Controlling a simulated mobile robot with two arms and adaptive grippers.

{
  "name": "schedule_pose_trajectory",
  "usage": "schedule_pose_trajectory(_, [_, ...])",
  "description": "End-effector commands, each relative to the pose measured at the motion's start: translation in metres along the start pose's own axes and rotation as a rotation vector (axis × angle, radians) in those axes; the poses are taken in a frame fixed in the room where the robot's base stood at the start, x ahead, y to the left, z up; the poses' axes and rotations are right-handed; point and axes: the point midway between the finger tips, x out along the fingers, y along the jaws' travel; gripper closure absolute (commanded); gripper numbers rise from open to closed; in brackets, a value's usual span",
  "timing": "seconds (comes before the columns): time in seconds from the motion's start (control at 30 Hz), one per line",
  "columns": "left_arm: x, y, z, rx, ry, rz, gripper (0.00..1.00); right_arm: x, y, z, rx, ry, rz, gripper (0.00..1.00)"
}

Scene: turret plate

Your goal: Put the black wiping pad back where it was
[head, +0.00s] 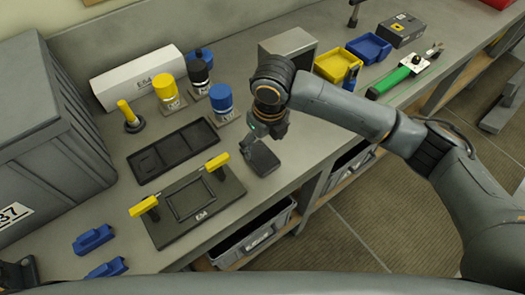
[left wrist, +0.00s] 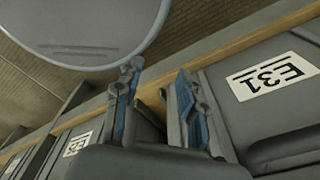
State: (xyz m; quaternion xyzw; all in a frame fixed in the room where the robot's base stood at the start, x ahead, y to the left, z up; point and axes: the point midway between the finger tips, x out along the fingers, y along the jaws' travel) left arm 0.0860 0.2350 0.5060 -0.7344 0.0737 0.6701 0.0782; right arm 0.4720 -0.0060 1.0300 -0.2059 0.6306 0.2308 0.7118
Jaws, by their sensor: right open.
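The black wiping pad (head: 262,160) looks like a small dark block on the grey bench, right of the dark tray and near the bench's front edge. My right gripper (head: 247,146) is open at the pad's upper left end, close over it or touching; I cannot tell which. The wrist hides part of that end. My left gripper (left wrist: 158,78) shows in the left wrist view with its blue-lined fingers apart and nothing between them. In the head view only a dark part shows at the lower left corner, perhaps of that arm.
A dark recessed tray (head: 173,150) and a plate with yellow clamps (head: 187,200) lie left of the pad. Capped bottles (head: 222,102) stand behind. Blue blocks (head: 94,239), a large grey bin (head: 45,130), a yellow bin (head: 337,66) and a green-handled tool (head: 390,82) occupy the bench.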

Motion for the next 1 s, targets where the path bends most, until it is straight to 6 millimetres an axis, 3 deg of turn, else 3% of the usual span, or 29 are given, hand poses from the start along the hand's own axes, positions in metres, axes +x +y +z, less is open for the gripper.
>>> schedule_pose_trajectory(0.2, [0.009,0.001,0.001,0.000,0.000,0.001,0.60,-0.040,-0.001,0.001,0.001,-0.003,-0.001,0.17])
schedule_pose_trajectory(0.33, [0.010,0.001,0.001,0.000,0.000,0.001,0.60,-0.053,0.000,0.000,0.000,-0.001,-0.001,0.17])
schedule_pose_trajectory(1.0, [0.010,0.001,0.000,0.000,0.001,0.001,0.60,-0.058,0.000,0.000,0.000,0.001,0.001,0.17])
